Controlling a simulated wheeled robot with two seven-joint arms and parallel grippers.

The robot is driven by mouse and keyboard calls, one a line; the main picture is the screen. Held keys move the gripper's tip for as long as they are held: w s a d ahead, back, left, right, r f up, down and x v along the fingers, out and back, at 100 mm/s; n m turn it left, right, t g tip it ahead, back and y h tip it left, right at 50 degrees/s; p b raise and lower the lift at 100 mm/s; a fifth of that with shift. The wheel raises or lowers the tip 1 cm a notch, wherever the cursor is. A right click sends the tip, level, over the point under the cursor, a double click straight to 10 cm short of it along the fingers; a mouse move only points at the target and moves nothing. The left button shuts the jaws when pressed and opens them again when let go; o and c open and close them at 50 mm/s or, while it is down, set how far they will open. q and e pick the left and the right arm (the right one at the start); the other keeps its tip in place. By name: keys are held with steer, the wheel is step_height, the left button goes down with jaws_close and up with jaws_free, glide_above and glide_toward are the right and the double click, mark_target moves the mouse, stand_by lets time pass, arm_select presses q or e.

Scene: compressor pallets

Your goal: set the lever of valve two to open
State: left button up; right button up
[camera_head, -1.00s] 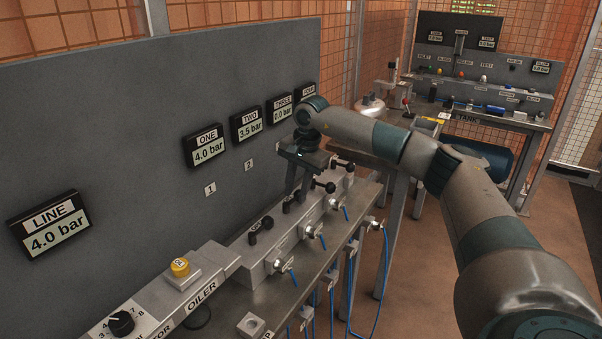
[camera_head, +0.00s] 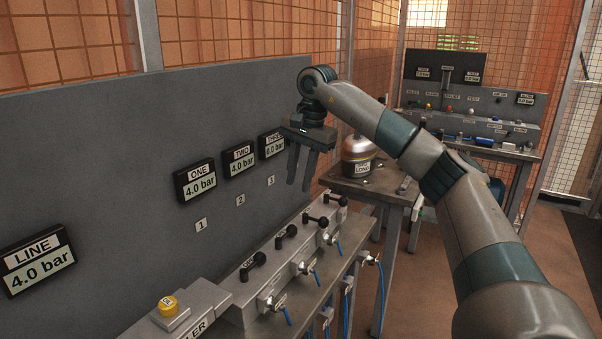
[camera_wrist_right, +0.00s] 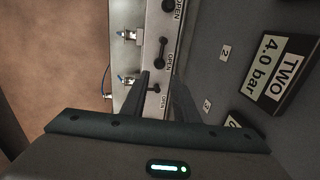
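The valve two lever (camera_head: 286,235) is black and sits second from the left on the grey manifold rail. In the right wrist view this lever (camera_wrist_right: 160,52) lies along the rail, beside an OPEN label. The TWO display (camera_head: 239,161) reads 4.0 bar, as it also does in the wrist view (camera_wrist_right: 282,75). My right gripper (camera_head: 298,187) points down above the rail, apart from the levers. Its two fingers stand apart with nothing visible between them; they also show in the wrist view (camera_wrist_right: 166,92). My left gripper is not in view.
The valve one lever (camera_head: 253,262) lies to the left; the valve three lever (camera_head: 317,220) sits crosswise to the right. The grey panel (camera_head: 120,170) rises behind the rail. Blue hoses (camera_head: 346,310) hang in front. A side table holds a metal vessel (camera_head: 357,160).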

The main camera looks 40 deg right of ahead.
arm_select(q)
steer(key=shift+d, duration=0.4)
arm_select(e)
steer(key=shift+s+d+r, duration=0.1)
steer(key=shift+s+r, duration=0.1)
steer(key=shift+r, duration=0.6)
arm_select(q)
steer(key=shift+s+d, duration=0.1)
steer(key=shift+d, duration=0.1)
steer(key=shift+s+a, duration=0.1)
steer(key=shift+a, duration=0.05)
